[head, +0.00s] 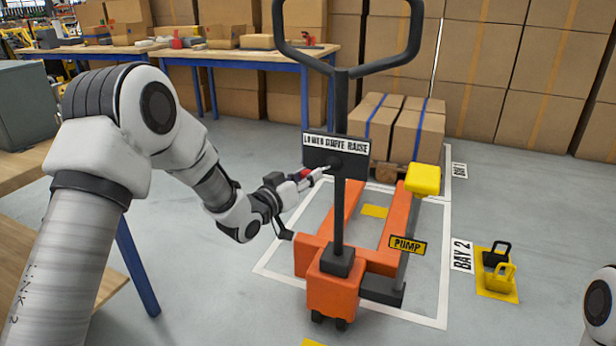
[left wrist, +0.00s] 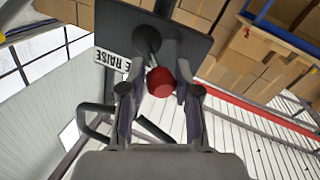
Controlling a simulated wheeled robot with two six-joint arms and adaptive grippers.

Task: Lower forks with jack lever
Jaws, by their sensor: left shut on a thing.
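The orange pallet jack (head: 333,290) stands on the floor with its dark tow handle (head: 345,95) upright. A dark plate (head: 335,158) on the handle bears a white label reading LOWER DRIVE RAISE. The jack lever comes out from this plate and ends in a red knob (left wrist: 160,81). My left gripper (head: 305,177) is at the plate's left side, shut on the knob. In the left wrist view the fingers sit on both sides of the knob. My right gripper is out of view.
A yellow pump pedal (head: 423,180) stands at the jack's right. Strapped cartons (head: 417,130) sit on a pallet beyond the orange forks. A blue-legged bench (head: 270,60) stands behind.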

